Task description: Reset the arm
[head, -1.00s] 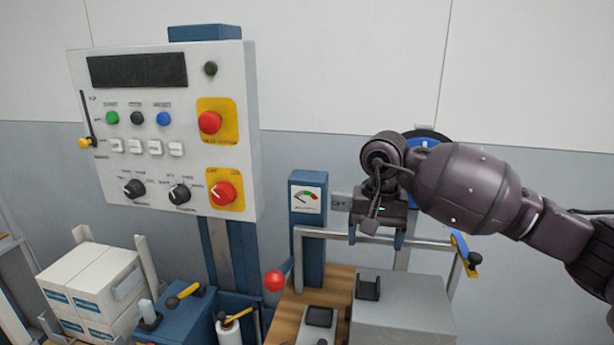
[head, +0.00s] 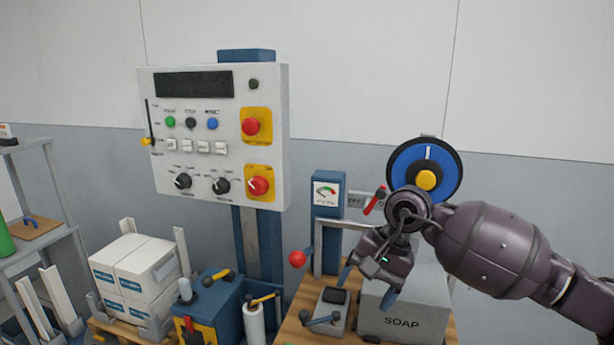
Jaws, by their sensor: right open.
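My right arm comes in from the right edge. My right gripper (head: 367,288) is open and empty, with its blue-tipped fingers pointing down and to the left. It appears in front of the grey box marked SOAP (head: 402,318) and the silver rail frame behind it. I cannot tell how far it is above the box. My left gripper is not in view.
A white control panel (head: 213,165) with buttons and knobs stands at centre left. A blue dial (head: 448,160) is on the right, partly behind my arm. A red-ball lever (head: 297,259) is left of my gripper. White cartons (head: 135,270) sit lower left.

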